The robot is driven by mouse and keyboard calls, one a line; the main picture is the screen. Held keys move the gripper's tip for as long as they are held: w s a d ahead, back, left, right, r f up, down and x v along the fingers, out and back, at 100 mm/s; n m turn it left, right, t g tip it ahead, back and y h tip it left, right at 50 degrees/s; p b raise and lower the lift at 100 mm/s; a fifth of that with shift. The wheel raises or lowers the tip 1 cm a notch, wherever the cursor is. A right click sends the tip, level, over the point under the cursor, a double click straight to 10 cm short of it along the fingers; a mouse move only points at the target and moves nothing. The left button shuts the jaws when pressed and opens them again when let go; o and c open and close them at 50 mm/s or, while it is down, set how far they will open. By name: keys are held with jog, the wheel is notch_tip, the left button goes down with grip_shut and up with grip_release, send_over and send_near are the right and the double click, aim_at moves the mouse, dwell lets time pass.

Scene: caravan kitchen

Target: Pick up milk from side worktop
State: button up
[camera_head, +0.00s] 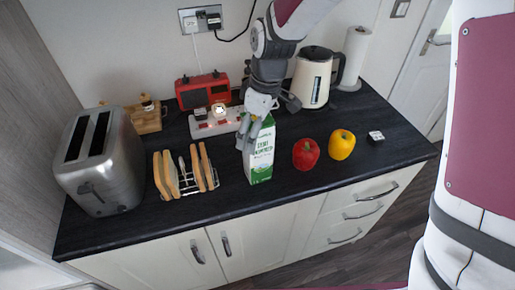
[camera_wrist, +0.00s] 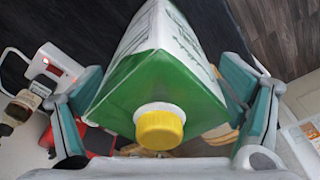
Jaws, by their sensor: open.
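The milk (camera_head: 260,155) is a white and green carton standing upright on the dark side worktop (camera_head: 300,208). My gripper (camera_head: 262,110) is above it, with its fingers around the carton's top. In the wrist view the milk's green gabled top and yellow cap (camera_wrist: 160,127) fill the middle. My gripper (camera_wrist: 165,105) is open, with one finger on each side of the carton. I cannot tell whether either finger touches it. The fingers hide part of the carton's top in the head view.
A red pepper (camera_head: 305,154) and a yellow pepper (camera_head: 341,145) stand right of the milk. A toast rack (camera_head: 187,190) is on the left, by a steel toaster (camera_head: 101,165). Behind are a white power strip (camera_head: 213,126), red radio (camera_head: 203,91) and kettle (camera_head: 312,78).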

jog(key=shift+a+f, duration=0.1)
jog(key=shift+f, duration=0.4)
jog(key=c, duration=1.7)
jog(key=shift+w+r, duration=0.1)
jog(key=c, duration=0.3)
